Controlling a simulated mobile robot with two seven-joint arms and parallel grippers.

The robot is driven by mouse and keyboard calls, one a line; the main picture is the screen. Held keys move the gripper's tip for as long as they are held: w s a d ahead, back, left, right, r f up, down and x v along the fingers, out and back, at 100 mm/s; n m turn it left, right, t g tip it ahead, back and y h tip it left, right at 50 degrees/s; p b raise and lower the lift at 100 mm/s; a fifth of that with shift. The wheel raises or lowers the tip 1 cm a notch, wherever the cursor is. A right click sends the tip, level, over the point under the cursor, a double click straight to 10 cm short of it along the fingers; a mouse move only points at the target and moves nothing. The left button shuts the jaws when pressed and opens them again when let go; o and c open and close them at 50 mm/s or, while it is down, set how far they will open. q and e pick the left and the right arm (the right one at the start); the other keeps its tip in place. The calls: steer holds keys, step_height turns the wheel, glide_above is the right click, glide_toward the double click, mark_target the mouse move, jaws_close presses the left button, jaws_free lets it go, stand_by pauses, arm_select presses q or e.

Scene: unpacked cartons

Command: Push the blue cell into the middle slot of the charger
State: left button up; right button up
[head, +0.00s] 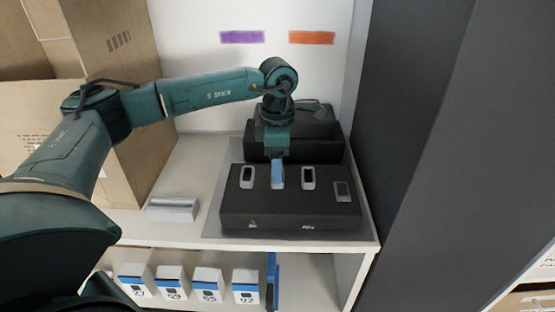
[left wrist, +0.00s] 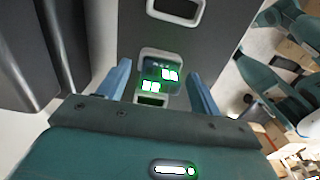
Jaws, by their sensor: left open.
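The charger (head: 290,209) is a black block on the upper shelf, with white-framed slots in its top. My left gripper (head: 278,183) points down over the middle slot, and its blue fingers hide most of that slot. In the left wrist view my left gripper (left wrist: 162,88) is open, with one blue finger on each side of a white-framed slot (left wrist: 161,54). Green-lit marks show between the fingers. I cannot make out the blue cell apart from the blue fingers. My right gripper is not in view.
A second slot (head: 247,177) and a third slot (head: 308,178) flank the middle one. A black stepped unit (head: 315,149) stands behind the charger. A small pale box (head: 172,209) lies to the left. Cardboard cartons (head: 112,50) stand at left, a dark panel (head: 430,130) at right.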

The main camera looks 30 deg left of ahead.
arm_select(q)
step_height(320, 180, up, 13)
steer(key=b, duration=0.1)
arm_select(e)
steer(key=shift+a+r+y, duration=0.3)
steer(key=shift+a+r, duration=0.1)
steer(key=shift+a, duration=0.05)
arm_select(q)
steer(key=shift+r, duration=0.1)
